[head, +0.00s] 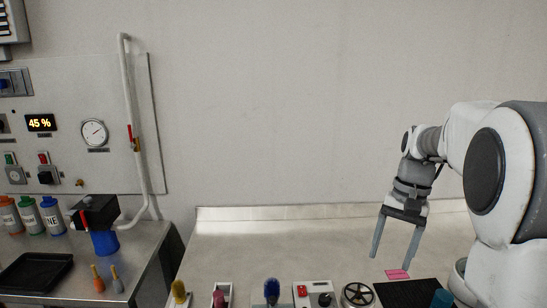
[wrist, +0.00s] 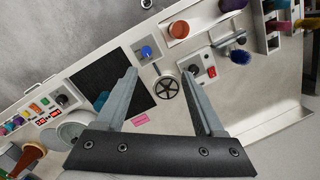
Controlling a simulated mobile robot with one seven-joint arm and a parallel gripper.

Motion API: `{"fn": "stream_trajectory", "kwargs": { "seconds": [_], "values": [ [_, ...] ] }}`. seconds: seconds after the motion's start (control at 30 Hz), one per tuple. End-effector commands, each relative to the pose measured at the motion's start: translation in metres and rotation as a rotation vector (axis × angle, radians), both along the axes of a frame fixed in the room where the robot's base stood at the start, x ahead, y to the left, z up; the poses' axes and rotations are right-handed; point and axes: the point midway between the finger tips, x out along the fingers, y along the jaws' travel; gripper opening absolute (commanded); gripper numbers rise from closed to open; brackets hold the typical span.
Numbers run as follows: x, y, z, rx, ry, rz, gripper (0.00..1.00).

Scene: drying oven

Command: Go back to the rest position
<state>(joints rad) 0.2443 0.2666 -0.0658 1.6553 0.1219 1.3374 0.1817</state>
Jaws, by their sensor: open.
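My gripper (head: 395,243) hangs at the right of the head view, its two long grey fingers apart and pointing down, with nothing between them. In the wrist view my gripper (wrist: 160,78) is also open and empty, above the bench top. The fingertips are apart from everything on the bench. A pink label (head: 397,274) lies on the bench below the fingers, and it also shows in the wrist view (wrist: 140,120).
A handwheel (head: 357,294), a dark mat (head: 408,293), a switch box (head: 316,293) and several knobs line the front edge. At left stand bottles (head: 50,214), a black tray (head: 36,272) and a panel (head: 95,115). The bench middle (head: 285,250) is clear.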

Motion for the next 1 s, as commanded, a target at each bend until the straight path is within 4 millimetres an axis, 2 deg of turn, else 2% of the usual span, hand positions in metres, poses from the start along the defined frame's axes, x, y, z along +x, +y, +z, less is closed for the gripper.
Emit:
{"fn": "stream_trajectory", "kwargs": {
  "seconds": [0.03, 0.2, 0.43, 0.6, 0.8, 1.0],
  "values": [
    [-0.011, 0.01, 0.011, -0.011, -0.035, 0.028, 0.7],
    [-0.044, 0.035, 0.034, -0.052, -0.14, 0.114, 0.7],
    [-0.094, 0.066, 0.05, -0.107, -0.283, 0.234, 0.7],
    [-0.132, 0.083, 0.051, -0.149, -0.389, 0.324, 0.7],
    [-0.17, 0.098, 0.043, -0.199, -0.508, 0.421, 0.7],
    [-0.191, 0.104, 0.032, -0.229, -0.576, 0.478, 0.7]
  ]
}}
